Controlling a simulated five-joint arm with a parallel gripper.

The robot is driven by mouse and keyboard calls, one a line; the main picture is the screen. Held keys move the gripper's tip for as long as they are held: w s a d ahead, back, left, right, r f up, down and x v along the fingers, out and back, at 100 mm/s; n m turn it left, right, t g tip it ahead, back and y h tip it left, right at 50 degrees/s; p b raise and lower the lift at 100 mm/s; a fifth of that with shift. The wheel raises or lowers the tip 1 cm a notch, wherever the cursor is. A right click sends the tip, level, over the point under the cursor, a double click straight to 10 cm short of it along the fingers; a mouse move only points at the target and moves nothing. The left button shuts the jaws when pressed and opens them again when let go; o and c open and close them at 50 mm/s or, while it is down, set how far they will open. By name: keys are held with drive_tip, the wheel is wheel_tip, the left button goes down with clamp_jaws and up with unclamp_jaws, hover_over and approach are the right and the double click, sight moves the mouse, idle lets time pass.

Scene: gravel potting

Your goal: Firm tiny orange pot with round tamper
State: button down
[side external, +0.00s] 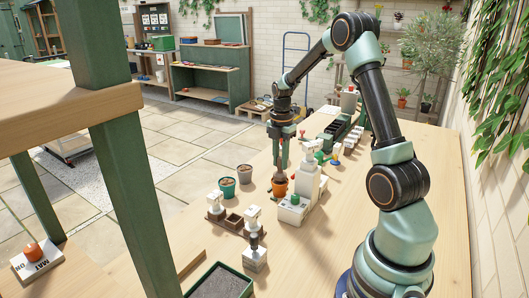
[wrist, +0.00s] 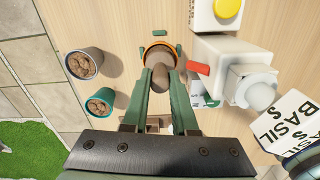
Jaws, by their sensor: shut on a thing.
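The tiny orange pot (side external: 280,190) stands on the wooden bench beside a white dispenser-like unit. In the wrist view its orange rim (wrist: 146,48) shows just beyond my fingertips. My gripper (side external: 282,168) points down directly over the pot. In the wrist view my gripper (wrist: 162,78) is shut on the round tamper (wrist: 158,85), a tan-brown rod between the two green fingers. The tamper's lower end is at or inside the pot mouth; its contact with the fill is hidden.
A teal pot (side external: 228,187) and a grey pot (side external: 245,173) with brown pebbles stand left of the orange pot. The tall white unit (side external: 306,180) is close on the right. A compartment tray (side external: 216,217) and green-edged gravel tray (side external: 246,276) lie nearer the camera.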

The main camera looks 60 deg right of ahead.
drive_tip(key=shift+f, duration=0.65)
idle(0.9)
drive_tip(key=shift+r, duration=1.6)
